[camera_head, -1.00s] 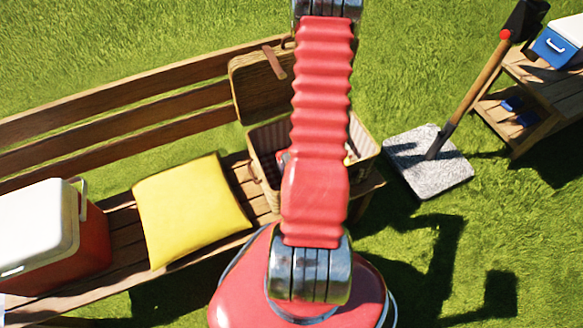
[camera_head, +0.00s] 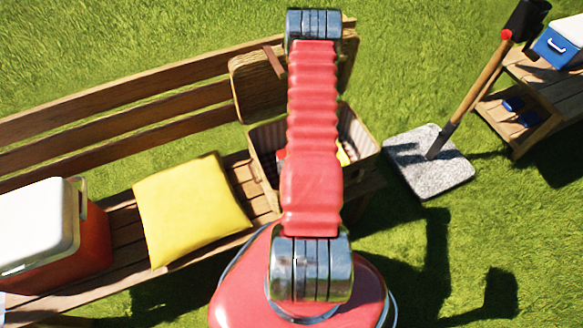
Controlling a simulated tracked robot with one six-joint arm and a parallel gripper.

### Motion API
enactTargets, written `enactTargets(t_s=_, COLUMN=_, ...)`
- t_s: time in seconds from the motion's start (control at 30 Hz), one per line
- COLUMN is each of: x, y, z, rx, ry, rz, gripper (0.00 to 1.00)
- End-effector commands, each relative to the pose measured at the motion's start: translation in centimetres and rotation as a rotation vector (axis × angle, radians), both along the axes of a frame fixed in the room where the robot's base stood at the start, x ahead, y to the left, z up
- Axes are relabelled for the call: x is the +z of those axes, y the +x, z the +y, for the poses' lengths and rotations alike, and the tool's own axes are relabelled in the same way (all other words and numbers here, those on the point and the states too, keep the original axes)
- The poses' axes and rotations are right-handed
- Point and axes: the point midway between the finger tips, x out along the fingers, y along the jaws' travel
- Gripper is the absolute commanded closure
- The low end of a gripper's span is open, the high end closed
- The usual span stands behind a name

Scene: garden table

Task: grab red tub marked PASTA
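No tub marked PASTA can be made out in the head view. An open wicker basket (camera_head: 264,146) stands on the right end of the wooden bench, with its lid (camera_head: 258,88) raised at the back. My red arm crosses in front of the basket and hides its middle. A small yellow thing (camera_head: 343,156) shows inside the basket, just right of my arm. A small patch of red shows at the arm's left edge, too little to tell what it is. My gripper is out of view.
On the bench (camera_head: 122,222) are a yellow cushion (camera_head: 190,210) and a red cooler with a white lid (camera_head: 40,225). A slanted wooden pole (camera_head: 478,90) stands on a stone slab (camera_head: 428,162). A wooden table (camera_head: 540,85) with a blue cooler (camera_head: 557,48) is at the upper right.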

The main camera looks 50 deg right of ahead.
Motion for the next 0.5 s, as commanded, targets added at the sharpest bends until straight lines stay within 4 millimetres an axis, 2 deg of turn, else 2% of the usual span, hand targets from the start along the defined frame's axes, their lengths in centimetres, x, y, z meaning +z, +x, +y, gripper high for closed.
enactTargets(t_s=0.37, x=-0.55, y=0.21, z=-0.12, rx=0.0, ry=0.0, rz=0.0, gripper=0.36)
enactTargets(t_s=0.5, x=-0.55, y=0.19, z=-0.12, rx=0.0, ry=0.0, rz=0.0, gripper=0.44)
